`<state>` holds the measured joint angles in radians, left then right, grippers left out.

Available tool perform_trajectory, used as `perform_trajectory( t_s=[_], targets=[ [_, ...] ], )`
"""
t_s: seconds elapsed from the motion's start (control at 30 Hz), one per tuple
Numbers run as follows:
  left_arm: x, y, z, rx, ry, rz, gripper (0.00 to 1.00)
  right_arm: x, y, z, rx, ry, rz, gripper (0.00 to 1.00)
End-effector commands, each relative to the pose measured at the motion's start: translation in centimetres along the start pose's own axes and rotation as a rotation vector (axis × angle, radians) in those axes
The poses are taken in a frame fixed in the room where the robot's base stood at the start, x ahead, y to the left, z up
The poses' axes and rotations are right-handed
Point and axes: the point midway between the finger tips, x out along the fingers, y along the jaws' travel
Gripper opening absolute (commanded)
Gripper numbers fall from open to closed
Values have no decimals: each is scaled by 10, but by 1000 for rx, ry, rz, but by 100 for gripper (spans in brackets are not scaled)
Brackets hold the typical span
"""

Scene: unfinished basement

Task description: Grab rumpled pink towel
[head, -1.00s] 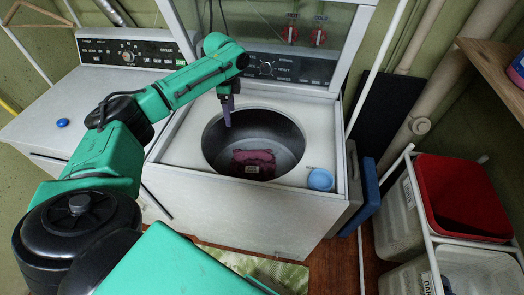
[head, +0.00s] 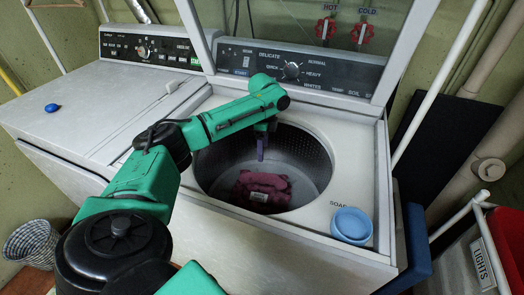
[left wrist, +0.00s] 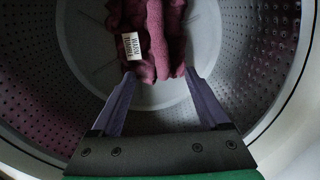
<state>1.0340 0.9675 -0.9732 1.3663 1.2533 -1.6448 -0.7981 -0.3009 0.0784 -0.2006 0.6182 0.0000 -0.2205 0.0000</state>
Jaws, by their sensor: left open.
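The rumpled pink towel (head: 262,190) lies on the floor of the open washer drum (head: 314,151), a dusky pink heap with a white label. In the left wrist view the towel (left wrist: 150,35) is just ahead of the fingertips, its label facing the camera. My left gripper (head: 261,155) reaches down into the drum opening, above and behind the towel in the head view. In the left wrist view my left gripper (left wrist: 159,77) has its two purple fingers spread wide, with nothing held between them. My right gripper is not in view.
The drum rim surrounds my left gripper, and the raised lid stands behind. A blue cup (head: 351,225) sits on the washer's front right corner. A second machine (head: 75,115) with a small blue object (head: 52,107) stands left. A laundry bin (head: 492,262) is at right.

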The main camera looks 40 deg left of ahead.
Motion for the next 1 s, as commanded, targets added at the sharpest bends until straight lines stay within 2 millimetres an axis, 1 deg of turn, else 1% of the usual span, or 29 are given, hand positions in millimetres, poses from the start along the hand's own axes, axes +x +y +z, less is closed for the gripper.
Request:
perform_trajectory(
  t_s=[0.03, 0.07, 0.17, 0.3, 0.4, 0.57, 0.7, 0.8, 1.0],
  targets=[
    [8, 0, 0, 0, 0, 0, 79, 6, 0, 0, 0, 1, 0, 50],
    [10, 0, 0, -1, -1, 1, 79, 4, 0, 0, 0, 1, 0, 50],
    [28, 1, 0, 0, -2, 3, 79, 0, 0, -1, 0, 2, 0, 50],
    [66, 1, 0, 0, -2, 4, 79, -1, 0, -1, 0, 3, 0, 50],
    [86, 0, 1, -1, -1, 2, 79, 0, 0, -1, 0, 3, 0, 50],
    [106, 0, 4, -1, -2, 1, 79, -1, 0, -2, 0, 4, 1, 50],
    [135, -1, 8, -1, -1, 1, 79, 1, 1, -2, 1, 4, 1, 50],
    [146, -1, 8, -1, 0, 0, 79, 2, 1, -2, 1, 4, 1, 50],
    [147, -1, 8, -1, 0, -1, 79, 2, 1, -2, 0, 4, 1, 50]
  ],
)
